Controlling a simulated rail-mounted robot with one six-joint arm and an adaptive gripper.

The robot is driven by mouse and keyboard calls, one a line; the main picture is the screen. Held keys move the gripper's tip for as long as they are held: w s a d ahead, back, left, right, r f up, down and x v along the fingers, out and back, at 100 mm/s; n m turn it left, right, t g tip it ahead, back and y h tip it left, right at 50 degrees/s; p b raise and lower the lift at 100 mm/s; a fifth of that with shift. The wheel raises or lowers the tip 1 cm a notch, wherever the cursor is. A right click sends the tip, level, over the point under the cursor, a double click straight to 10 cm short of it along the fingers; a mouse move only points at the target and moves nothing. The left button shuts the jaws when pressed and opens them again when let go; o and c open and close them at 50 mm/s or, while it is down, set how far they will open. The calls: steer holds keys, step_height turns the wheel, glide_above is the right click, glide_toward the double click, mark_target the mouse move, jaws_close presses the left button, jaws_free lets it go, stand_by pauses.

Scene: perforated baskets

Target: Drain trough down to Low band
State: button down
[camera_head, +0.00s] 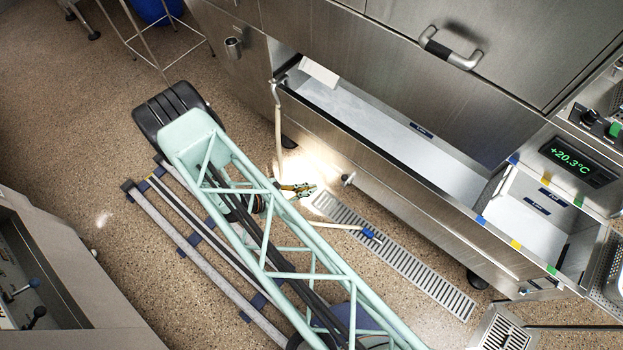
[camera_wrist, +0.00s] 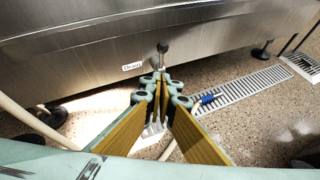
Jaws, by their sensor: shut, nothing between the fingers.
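The trough (camera_head: 365,118) is a long steel basin with a pale interior, open at the top, in the head view. A small dark blue label (camera_head: 422,130) is on its inner wall; its text is too small to read. A drain knob (camera_head: 348,180) sticks out low on the trough's front. In the wrist view the dark knob (camera_wrist: 163,48) stands just beyond my fingertips, beside a small white label (camera_wrist: 132,66) that seems to read "Drain". My gripper (camera_head: 306,190) is shut and empty in front of the trough; its fingertips (camera_wrist: 161,78) meet just short of the knob.
A pale hose (camera_head: 278,130) hangs at the trough's left end. A smaller compartment (camera_head: 520,178) and a +20.3°C display (camera_head: 578,160) are at the right.

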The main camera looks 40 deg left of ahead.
steer(key=w+d+r+b+x, duration=0.1)
steer(key=r+b+x, duration=0.1)
steer(key=x, duration=0.9)
steer(key=shift+w+b, duration=0.3)
steer(key=shift+b, duration=0.1)
steer(key=shift+r, duration=0.1)
